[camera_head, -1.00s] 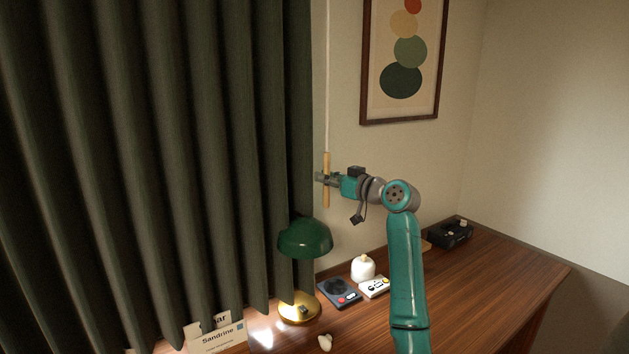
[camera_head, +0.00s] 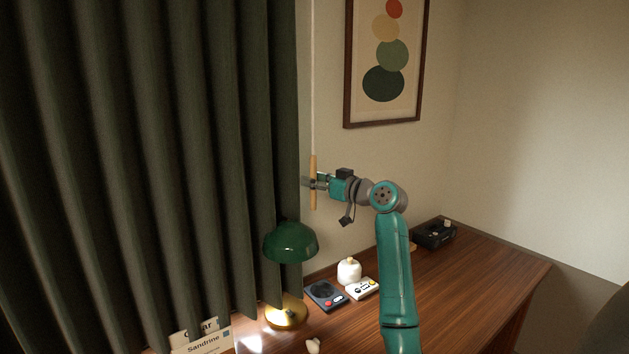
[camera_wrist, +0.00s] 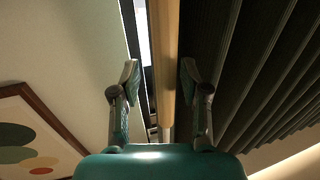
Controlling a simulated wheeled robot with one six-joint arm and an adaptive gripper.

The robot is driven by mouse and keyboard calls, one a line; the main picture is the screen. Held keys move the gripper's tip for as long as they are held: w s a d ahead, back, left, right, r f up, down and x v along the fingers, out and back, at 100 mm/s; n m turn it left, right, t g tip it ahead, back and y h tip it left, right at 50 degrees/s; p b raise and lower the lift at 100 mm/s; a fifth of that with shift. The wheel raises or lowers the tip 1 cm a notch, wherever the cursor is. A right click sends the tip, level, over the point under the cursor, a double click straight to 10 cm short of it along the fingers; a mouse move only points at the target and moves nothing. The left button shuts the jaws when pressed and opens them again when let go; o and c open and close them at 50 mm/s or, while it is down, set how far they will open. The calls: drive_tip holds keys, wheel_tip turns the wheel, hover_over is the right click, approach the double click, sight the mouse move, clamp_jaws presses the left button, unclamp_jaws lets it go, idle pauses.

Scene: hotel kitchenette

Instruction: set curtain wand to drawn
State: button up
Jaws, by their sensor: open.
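The curtain wand (camera_head: 313,180) is a thin pale cord or rod with a wooden handle at its lower end, hanging upright at the curtain's right edge. The dark green pleated curtain (camera_head: 150,150) fills the left of the head view. My gripper (camera_head: 308,182) is at the wooden handle. In the wrist view the wand (camera_wrist: 165,60) runs between the two open fingers of my gripper (camera_wrist: 158,85), nearer the right finger. I cannot tell whether that finger touches it. The curtain (camera_wrist: 265,70) lies to the right there.
A green lamp (camera_head: 290,243) stands on the wooden desk (camera_head: 450,290) below my gripper. Several small items, including a dark device (camera_head: 325,294), a white jar (camera_head: 349,271) and a black box (camera_head: 434,234), sit along the wall. A framed picture (camera_head: 385,65) hangs right of the wand.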

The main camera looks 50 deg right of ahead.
drive_tip(key=s, duration=1.2)
drive_tip(key=shift+a, duration=0.3)
